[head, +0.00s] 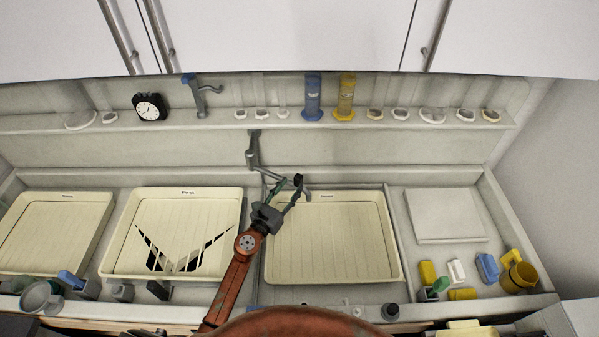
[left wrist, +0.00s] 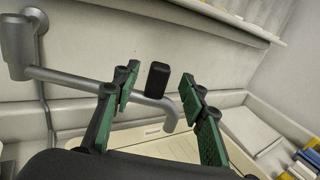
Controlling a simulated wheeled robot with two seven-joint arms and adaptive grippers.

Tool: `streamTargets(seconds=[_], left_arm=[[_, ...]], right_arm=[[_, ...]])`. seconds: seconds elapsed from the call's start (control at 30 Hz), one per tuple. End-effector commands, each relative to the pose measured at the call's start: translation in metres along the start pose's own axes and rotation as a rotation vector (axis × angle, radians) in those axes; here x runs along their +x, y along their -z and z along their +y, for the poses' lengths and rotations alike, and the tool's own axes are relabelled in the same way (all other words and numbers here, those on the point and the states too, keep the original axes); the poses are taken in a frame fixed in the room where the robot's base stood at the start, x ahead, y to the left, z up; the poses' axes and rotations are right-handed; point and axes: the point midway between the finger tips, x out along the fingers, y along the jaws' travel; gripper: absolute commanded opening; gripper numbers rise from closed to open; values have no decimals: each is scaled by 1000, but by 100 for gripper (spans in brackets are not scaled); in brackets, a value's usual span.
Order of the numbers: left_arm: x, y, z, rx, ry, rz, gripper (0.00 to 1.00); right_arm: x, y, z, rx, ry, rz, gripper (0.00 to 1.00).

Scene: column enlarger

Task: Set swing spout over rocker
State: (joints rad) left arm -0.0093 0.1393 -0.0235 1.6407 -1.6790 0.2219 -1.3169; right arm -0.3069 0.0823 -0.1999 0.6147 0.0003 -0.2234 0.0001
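The grey metal swing spout (head: 252,150) is fixed to the back wall. Its arm runs right and ends in a downturned tip, which hangs over the back edge of the third cream tray (head: 335,255). A black knob (head: 298,180) stands up near its end. My left gripper (head: 296,190) is at this knob. In the left wrist view, my left gripper (left wrist: 158,80) has its green-padded fingers apart, with the knob (left wrist: 158,76) between them and a gap on each side. The spout (left wrist: 85,83) passes below. I cannot tell which thing is the rocker. My right gripper is not visible.
Two more cream trays stand left, the slotted middle one (head: 150,215) and another (head: 55,235). A flat white board (head: 445,215) lies right. A shelf holds a clock (head: 150,107), a blue cylinder (head: 312,100) and a yellow cylinder (head: 345,100). Small items crowd the front right.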

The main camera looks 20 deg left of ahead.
Motion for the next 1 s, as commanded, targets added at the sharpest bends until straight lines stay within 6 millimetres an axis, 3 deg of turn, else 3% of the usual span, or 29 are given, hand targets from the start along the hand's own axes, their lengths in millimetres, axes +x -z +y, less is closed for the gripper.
streamTargets(seconds=[0.2,0.4,0.77,1.0], left_arm=[[37,-1,-1,-1,2,-2,39],[57,0,0,0,1,-1,39],[61,0,1,1,-2,0,38],[61,0,1,1,-2,0,22]], right_arm=[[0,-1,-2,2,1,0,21],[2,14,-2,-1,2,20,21],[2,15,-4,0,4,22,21],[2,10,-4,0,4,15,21]])
